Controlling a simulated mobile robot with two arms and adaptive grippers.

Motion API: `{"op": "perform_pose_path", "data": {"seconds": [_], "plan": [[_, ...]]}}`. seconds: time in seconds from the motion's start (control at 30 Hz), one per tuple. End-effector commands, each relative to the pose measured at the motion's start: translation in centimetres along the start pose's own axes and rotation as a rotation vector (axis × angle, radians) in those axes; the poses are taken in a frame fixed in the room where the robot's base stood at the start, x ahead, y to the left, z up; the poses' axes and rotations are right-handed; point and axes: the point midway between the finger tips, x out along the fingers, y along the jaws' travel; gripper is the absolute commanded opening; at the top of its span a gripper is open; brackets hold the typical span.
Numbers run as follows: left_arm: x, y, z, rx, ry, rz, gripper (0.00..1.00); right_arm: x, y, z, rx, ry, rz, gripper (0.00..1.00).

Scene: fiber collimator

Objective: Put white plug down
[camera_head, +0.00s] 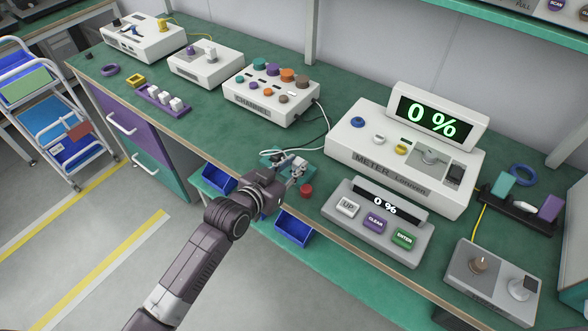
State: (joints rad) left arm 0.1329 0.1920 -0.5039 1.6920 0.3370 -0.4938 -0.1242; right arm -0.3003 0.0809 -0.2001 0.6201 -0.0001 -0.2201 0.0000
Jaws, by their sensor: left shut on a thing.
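My left gripper (297,171) is above the front of the green bench, left of the meter. It is shut on a small pale thing that seems to be the white plug (299,162). The gripper's fingers hide part of the plug, and its exact tilt is too small to tell. A teal holder or pad (270,160) lies on the bench just behind and left of the gripper. White and black cables (300,149) run from the channel box towards this spot. My right gripper does not show.
A red cap (305,190) stands close to the right of the gripper. The meter (400,182) and the button panel (376,237) are to the right, the channel box (271,107) behind. Blue bins (294,230) hang at the bench's front edge. Bare bench shows left of the gripper.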

Motion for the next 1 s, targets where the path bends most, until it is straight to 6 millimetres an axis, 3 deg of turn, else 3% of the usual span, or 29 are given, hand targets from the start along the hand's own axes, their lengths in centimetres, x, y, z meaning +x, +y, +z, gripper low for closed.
{"op": "perform_pose_path", "data": {"seconds": [0.13, 0.53, 0.57, 0.7, 1.0], "plan": [[0.6, 0.0, 1.6, 0.001, 0.000, 0.000, 0.00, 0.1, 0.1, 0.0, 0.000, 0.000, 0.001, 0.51], [0.8, 0.0, 2.1, 0.001, 0.001, 0.000, 0.00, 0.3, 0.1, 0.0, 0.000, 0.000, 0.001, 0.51], [0.7, 0.0, 2.0, 0.001, 0.001, 0.000, 0.23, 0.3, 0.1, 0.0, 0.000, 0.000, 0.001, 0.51], [0.7, 0.0, 2.0, 0.001, 0.001, 0.000, 0.38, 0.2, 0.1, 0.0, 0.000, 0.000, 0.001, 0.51], [0.7, 0.0, 1.9, 0.001, 0.001, -0.001, 0.39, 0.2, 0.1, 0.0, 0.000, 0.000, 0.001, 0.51]]}}
